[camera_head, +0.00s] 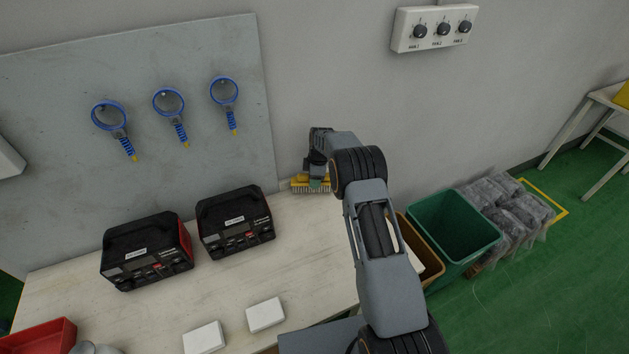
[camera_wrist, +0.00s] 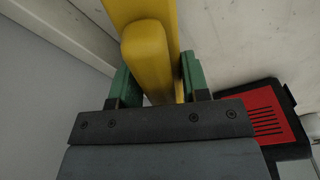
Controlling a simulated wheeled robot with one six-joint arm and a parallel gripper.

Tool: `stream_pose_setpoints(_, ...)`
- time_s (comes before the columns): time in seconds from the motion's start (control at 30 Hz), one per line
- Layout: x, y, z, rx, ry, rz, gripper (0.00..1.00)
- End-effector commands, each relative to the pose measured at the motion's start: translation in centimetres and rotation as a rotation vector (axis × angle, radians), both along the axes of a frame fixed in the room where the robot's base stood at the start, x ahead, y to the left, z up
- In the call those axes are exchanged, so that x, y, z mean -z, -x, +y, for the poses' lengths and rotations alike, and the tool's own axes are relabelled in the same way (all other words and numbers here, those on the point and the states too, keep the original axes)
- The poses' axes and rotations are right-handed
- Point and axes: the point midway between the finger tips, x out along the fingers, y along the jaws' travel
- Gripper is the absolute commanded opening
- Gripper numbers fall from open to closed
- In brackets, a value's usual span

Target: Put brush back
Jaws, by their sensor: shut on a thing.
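The brush (camera_head: 300,182) has a yellow body with bristles along its lower edge. In the head view it is at the back right end of the workbench, close to the wall. My gripper (camera_head: 318,182) is shut on it. In the wrist view the yellow brush (camera_wrist: 148,60) sits between the green fingers of my gripper (camera_wrist: 155,85). My arm hides part of the brush in the head view. I cannot tell whether the bristles touch the bench.
Two black-and-red boxes (camera_head: 235,222) stand on the workbench (camera_head: 75,300), left of my gripper. White blocks (camera_head: 265,314) lie near its front. Blue ring tools (camera_head: 170,103) hang on the grey board. A green bin (camera_head: 455,232) and a yellow-brown bin (camera_head: 408,232) stand right of the bench.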

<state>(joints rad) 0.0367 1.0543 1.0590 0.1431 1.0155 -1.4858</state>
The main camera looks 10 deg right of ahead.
Motion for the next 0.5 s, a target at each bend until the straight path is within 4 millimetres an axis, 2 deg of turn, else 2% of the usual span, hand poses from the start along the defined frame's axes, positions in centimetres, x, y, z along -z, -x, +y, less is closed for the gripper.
stream_pose_setpoints(0.1,1.12,-0.01,0.02,0.000,0.000,-0.002,0.25)
stream_pose_setpoints(0.47,1.55,-0.02,0.04,0.000,0.000,-0.003,0.25)
stream_pose_setpoints(0.5,1.60,0.00,0.04,0.000,0.000,-0.002,0.43)
